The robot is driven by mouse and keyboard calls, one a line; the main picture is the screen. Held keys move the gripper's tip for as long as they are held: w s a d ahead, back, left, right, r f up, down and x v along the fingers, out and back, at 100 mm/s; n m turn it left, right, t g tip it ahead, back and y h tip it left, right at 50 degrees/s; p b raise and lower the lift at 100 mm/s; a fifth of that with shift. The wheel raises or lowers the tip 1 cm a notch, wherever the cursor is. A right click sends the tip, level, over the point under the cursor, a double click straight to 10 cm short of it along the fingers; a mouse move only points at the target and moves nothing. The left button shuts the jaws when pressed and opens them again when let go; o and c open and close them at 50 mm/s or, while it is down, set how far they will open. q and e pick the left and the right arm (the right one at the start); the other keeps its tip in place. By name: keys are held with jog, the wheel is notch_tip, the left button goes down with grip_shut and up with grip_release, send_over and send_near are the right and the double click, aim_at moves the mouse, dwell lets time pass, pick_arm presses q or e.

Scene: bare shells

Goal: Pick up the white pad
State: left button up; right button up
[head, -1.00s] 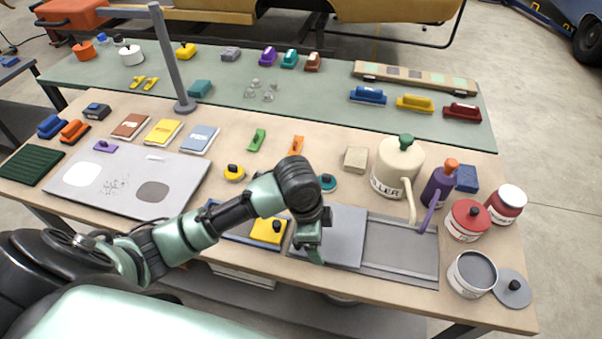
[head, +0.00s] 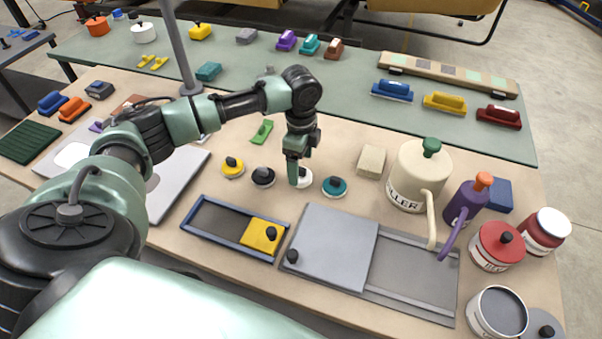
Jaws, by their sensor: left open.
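The white pad (head: 305,181) is a small round disc on the tan table, in a row with the other round pads, between the black one and the teal one. My left gripper (head: 295,179) points down right at the white pad and covers its left part and middle. The gripper is open. I cannot tell whether its fingers touch the pad or are just above it. The pad's knob is hidden behind the fingers. My right gripper is not in view.
The black pad (head: 263,177) and teal pad (head: 334,187) sit close on either side, with the yellow pad (head: 232,168) further left. The blue-rimmed tray (head: 208,222) and grey sliding lid (head: 330,245) lie in front. A beige block (head: 371,161) and the cream can (head: 413,180) stand to the right.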

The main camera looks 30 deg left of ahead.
aim_at(301, 168)
pick_arm(q)
jog(key=shift+f, duration=1.35)
jog(key=c, duration=1.4)
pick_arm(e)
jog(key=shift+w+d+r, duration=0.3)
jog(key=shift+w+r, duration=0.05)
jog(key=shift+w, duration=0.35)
pick_arm(q)
jog(key=shift+r, duration=0.15)
jog(key=shift+r, duration=0.65)
notch_tip(301, 168, up, 18)
jog(key=shift+r+b, duration=0.25)
jog(key=shift+b, duration=0.8)
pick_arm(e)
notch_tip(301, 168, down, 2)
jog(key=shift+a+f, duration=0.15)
